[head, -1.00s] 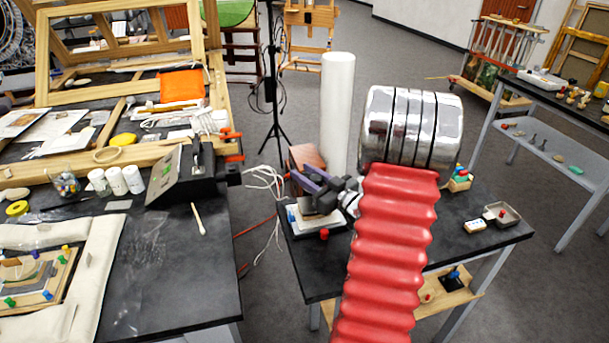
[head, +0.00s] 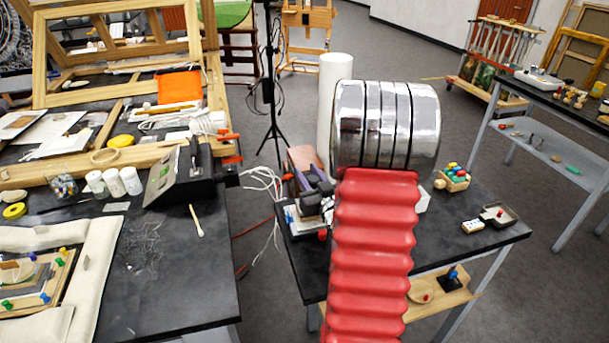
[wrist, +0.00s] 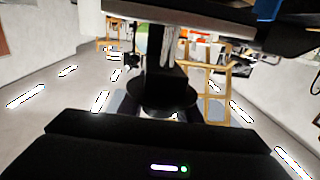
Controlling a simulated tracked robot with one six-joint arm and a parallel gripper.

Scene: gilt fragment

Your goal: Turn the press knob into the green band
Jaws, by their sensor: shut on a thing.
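The press (head: 292,218) is a small pale-based device with dark parts at the left end of the right-hand black table. My gripper (head: 312,190), dark with purple parts, is at the press in the head view, largely hidden behind my red and silver arm. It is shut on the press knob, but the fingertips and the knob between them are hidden. The green band and the knob's pointer cannot be made out. The wrist view is mostly dark shapes and shows neither knob nor band clearly.
A white column (head: 334,75) stands behind the press. A block tray with coloured balls (head: 454,177), a small white box (head: 472,226) and a grey dish (head: 499,215) are on the right of the table. A crowded workbench (head: 190,270) stands left across a gap with cables.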

